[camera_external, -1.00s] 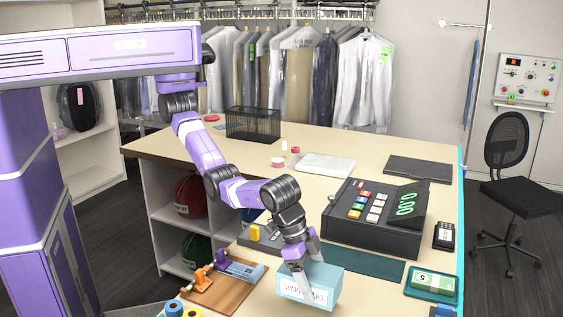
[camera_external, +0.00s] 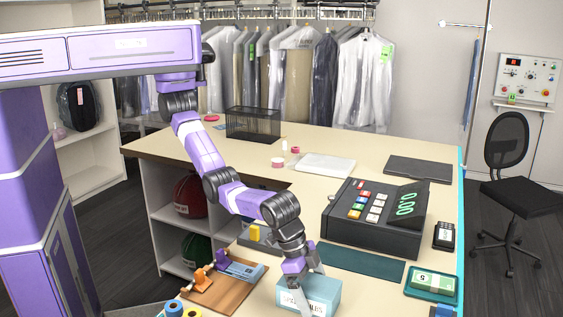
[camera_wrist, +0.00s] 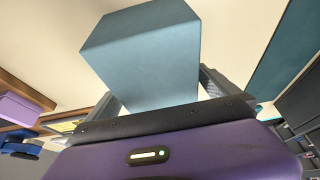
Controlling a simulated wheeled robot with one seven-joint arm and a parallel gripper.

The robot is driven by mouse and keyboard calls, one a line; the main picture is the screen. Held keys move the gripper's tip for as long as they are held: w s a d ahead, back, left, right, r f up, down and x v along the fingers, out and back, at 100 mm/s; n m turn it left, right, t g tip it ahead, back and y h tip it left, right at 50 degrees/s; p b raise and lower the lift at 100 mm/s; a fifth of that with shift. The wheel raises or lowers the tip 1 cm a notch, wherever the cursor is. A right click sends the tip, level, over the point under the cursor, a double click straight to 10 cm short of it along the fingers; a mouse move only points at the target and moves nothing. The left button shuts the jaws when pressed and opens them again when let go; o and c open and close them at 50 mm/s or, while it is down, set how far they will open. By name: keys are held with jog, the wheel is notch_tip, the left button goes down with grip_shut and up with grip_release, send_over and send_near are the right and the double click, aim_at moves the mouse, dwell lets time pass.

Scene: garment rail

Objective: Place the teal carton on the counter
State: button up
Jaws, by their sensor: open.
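The teal carton (camera_external: 318,292) has a white label and sits at the near part of the counter (camera_external: 345,145); whether its base touches the counter cannot be made out. My gripper (camera_external: 308,280) is at the carton, its fingers reaching down around it. In the wrist view the carton (camera_wrist: 150,50) fills the space between the two fingers of my gripper (camera_wrist: 160,88). The jaws are open, and the carton stands between them. The carton's lower part is partly cut off or hidden.
A black cash register (camera_external: 370,230) and a dark green mat (camera_external: 362,262) lie behind and right of the carton. A brown board (camera_external: 222,290) with small tools lies to its left. A green tray (camera_external: 432,283) lies to the right. The counter beyond the register has bare room.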

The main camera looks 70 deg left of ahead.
jog(key=v, duration=1.2)
jog(key=shift+r+b, duration=0.15)
jog(key=shift+b, duration=0.2)
